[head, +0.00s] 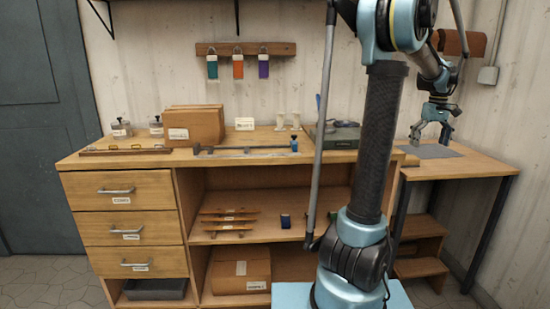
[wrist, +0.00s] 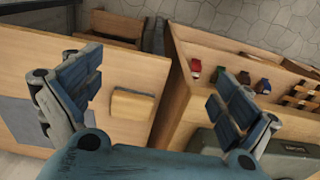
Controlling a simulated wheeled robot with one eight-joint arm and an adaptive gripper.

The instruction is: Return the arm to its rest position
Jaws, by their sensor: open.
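My gripper (head: 433,132) is above the side table at the right in the head view, over the grey mat (head: 432,151). In the wrist view my gripper (wrist: 160,100) has its two fingers spread wide apart with nothing between them. Beneath it in the wrist view are the wooden side table (wrist: 100,150) and a small light wooden block (wrist: 133,105) lying on it. The block is hidden in the head view. My arm rises in front of the workbench and bends over to the right.
The workbench (head: 125,162) holds a cardboard box (head: 194,126), small jars and a dark green case (head: 342,137). Coloured tags hang from a wall rack (head: 245,49). Shelves (head: 262,233) below hold wooden pieces and a box (head: 241,271). Wooden steps (head: 420,267) stand under the side table.

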